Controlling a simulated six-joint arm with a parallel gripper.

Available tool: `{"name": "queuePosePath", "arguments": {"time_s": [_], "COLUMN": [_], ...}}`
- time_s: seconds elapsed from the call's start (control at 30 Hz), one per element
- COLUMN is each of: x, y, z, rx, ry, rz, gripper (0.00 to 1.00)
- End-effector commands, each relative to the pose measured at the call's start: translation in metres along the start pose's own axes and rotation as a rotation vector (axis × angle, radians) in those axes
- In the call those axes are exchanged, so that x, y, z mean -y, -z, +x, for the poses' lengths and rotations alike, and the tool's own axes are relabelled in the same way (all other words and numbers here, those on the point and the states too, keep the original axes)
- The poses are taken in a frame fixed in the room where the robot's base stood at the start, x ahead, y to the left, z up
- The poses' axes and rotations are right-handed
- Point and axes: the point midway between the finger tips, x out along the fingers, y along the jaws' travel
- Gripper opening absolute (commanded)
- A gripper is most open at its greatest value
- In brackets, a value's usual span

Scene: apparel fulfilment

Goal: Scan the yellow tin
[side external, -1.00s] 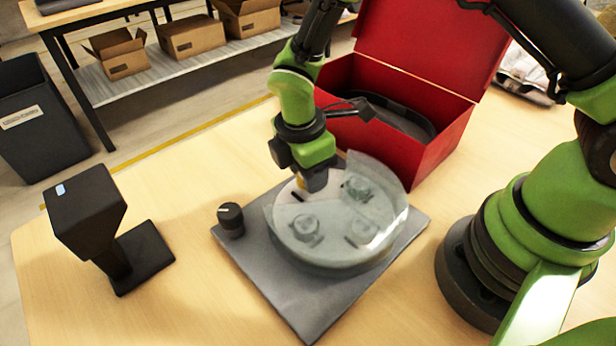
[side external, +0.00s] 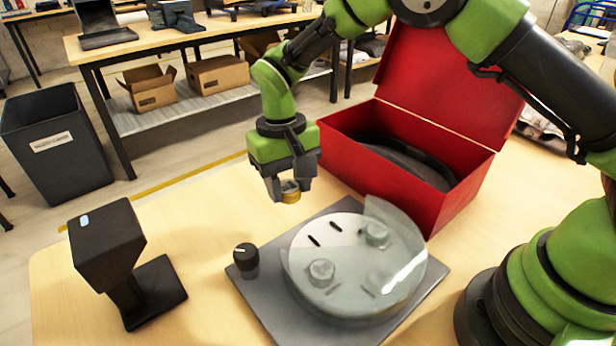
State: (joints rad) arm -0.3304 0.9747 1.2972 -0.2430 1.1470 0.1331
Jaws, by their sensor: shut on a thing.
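My gripper (side external: 289,190) is shut on the yellow tin (side external: 291,192), a small round tin with a gold-yellow side. It holds the tin in the air, above the table and to the left of the turntable. The black scanner (side external: 108,247) stands on its base at the left of the table, apart from the tin, with a small light-blue patch on top. The round turntable (side external: 330,243) sits on a grey plate, partly under a clear curved cover (side external: 395,245). Several greyish tins show on it, blurred through the cover.
A black knob (side external: 246,259) stands at the plate's left corner. An open red box (side external: 455,205) with a dark item inside stands behind the turntable. The table between scanner and knob is clear. A grey bin (side external: 55,150) stands on the floor at left.

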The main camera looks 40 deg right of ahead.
Motion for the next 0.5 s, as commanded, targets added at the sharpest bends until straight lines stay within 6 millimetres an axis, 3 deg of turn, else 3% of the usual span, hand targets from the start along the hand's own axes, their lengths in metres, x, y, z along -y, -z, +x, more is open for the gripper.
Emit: {"name": "queuePosePath", "arguments": {"time_s": [0.2, 0.5], "x": [0.014, 0.029], "y": [0.018, 0.038], "z": [0.013, 0.03], "rx": [-0.001, -0.002], "ry": [0.072, 0.158], "rz": [0.583, 1.296], "gripper": [0.18, 0.18]}}
